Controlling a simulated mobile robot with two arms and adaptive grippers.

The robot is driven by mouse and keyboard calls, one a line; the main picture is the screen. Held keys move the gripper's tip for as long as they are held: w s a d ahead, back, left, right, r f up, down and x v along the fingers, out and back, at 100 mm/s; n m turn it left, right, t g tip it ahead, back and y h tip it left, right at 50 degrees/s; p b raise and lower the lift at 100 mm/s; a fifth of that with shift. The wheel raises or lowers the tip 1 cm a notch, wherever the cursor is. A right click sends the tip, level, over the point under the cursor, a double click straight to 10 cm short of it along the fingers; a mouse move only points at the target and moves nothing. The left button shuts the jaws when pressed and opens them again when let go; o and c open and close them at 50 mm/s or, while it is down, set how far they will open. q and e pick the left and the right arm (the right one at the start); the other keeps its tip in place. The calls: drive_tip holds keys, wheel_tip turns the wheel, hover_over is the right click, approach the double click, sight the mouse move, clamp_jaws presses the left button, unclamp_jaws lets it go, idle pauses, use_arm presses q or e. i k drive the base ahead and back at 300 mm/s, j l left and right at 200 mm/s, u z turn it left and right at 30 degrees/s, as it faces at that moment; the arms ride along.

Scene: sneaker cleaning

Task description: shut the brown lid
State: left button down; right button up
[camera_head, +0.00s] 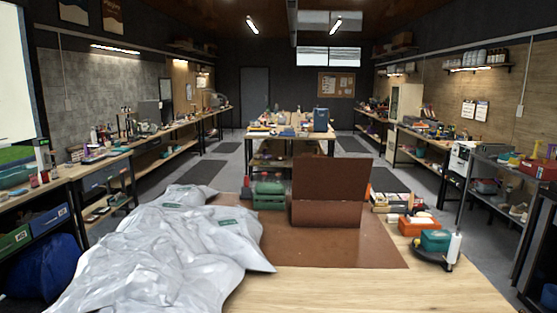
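A brown box (325,213) stands on the brown mat (320,250) on the workbench in front of me. Its brown lid (335,178) stands up at the back of the box, open and roughly upright. The inside of the box is hidden behind its front wall. Neither of my grippers is in view.
Crumpled white-grey bags (160,255) cover the bench's left side. A green crate (269,196) stands left of the box. To the right are an orange box (418,227), a teal box (435,241) and a white bottle (454,248). The mat in front of the box is clear.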

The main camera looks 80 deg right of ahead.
sight(314, 179)
drive_tip(key=z, duration=1.9)
